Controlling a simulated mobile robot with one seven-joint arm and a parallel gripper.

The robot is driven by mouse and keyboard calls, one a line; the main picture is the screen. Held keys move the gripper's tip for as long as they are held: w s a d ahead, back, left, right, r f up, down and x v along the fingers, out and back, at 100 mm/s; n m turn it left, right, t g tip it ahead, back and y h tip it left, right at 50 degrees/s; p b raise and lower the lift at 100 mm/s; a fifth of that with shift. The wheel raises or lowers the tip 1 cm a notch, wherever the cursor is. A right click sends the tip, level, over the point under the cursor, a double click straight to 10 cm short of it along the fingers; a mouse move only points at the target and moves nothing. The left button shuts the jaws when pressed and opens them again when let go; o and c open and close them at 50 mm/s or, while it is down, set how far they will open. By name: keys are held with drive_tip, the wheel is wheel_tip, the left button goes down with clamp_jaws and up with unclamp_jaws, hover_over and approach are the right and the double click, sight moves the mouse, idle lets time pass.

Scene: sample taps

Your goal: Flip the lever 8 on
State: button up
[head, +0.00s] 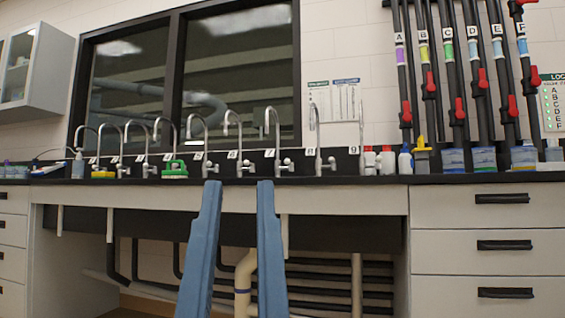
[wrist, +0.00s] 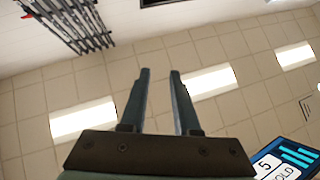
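A row of gooseneck taps with small number cards stands along the dark counter in the head view. The card for 8 (head: 309,152) is right of the card for 7 (head: 269,153) and left of the card for 9 (head: 354,150). Tap 8 (head: 318,135) is upright, with its small lever 8 (head: 330,163) low on its right side; its setting is too small to tell. My gripper (head: 239,183) shows as two blue fingers pointing up, apart from each other, lower and left of tap 8. In the wrist view the fingers (wrist: 160,72) are open and empty.
Bottles (head: 378,160) and tubs stand on the counter right of tap 9. Vertical dark pipes (head: 450,70) with red handles are on the wall above. Drawers (head: 500,240) stand at right. The wrist view shows mostly ceiling (wrist: 230,130).

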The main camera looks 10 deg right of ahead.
drive_tip(key=shift+r+p, duration=0.35)
drive_tip(key=shift+r, duration=0.15)
drive_tip(key=shift+c, duration=1.2)
wheel_tip(320, 180, up, 69)
drive_tip(key=p, duration=6.9)
drive_tip(key=shift+a+r, duration=0.1)
drive_tip(key=shift+r, duration=0.05)
clamp_jaws()
drive_tip(key=shift+w, duration=0.15)
